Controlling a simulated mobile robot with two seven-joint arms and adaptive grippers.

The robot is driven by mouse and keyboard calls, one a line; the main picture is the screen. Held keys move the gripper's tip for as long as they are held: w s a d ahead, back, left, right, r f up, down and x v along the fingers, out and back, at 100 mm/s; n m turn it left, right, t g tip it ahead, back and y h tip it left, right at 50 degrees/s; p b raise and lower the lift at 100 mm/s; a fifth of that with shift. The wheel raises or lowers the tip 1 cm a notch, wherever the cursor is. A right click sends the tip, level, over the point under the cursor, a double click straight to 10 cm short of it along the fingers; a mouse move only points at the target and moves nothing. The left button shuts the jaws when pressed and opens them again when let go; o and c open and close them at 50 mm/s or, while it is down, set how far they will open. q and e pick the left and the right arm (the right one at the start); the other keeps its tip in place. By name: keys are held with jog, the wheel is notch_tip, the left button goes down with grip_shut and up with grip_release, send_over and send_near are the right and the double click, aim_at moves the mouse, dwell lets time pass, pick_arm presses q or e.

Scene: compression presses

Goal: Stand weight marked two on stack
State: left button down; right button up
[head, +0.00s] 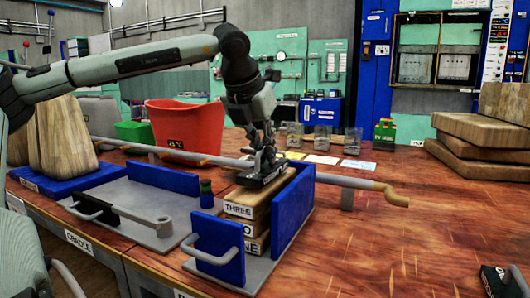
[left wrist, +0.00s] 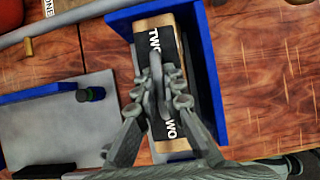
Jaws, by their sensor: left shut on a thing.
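The weight marked two (left wrist: 152,48) is a black bar with TWO printed in white at both ends and a handle in its middle. My left gripper (head: 264,158) is shut on that handle; its fingers also show in the left wrist view (left wrist: 160,90). In the head view the weight (head: 262,176) lies flat at the top of the stack, seemingly on it. The stack (head: 245,212) is of wooden blocks, the top one labelled THREE, between blue upright plates. Any gap under the weight cannot be told. My right gripper is not in view.
A blue upright plate (head: 294,208) stands close along the stack's right side. A grey cradle plate (head: 150,205) with a green-topped peg (head: 207,193) is at its left. A black weight (head: 500,282) lies at the front right. The table's right middle is clear.

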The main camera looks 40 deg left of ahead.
pick_arm(q)
jog(key=shift+f+b, duration=0.4)
jog(key=shift+b, duration=0.2)
dwell(0.5)
jog(key=c, duration=1.6)
grip_release()
jog(key=shift+o, duration=0.2)
jog(key=shift+s+f, duration=0.1)
jog(key=shift+f, duration=0.2)
jog(key=v, duration=1.2)
jog(key=shift+r, duration=0.2)
